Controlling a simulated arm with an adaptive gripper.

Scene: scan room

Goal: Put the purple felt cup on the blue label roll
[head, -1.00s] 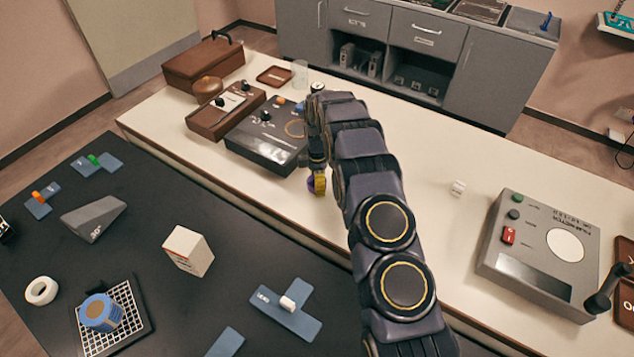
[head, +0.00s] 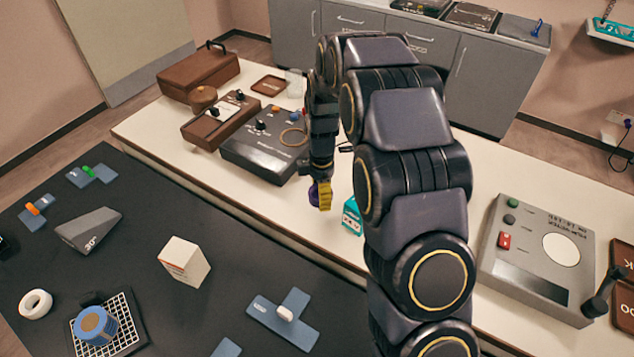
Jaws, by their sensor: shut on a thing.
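The purple felt cup (head: 313,194) shows only in part, at the tip of my gripper (head: 320,197). My gripper points down with its yellow finger in front of the cup and is shut on it, over the cream bench near its front edge. The blue label roll (head: 96,323) sits on a black tray with a white grid (head: 126,331) on the dark table at lower left. Its top is brownish. The cup and my gripper are well to the right of and behind the roll.
A white tape ring (head: 36,304) lies left of the tray. A dark control box (head: 265,145) and a teal carton (head: 352,216) are near my gripper.

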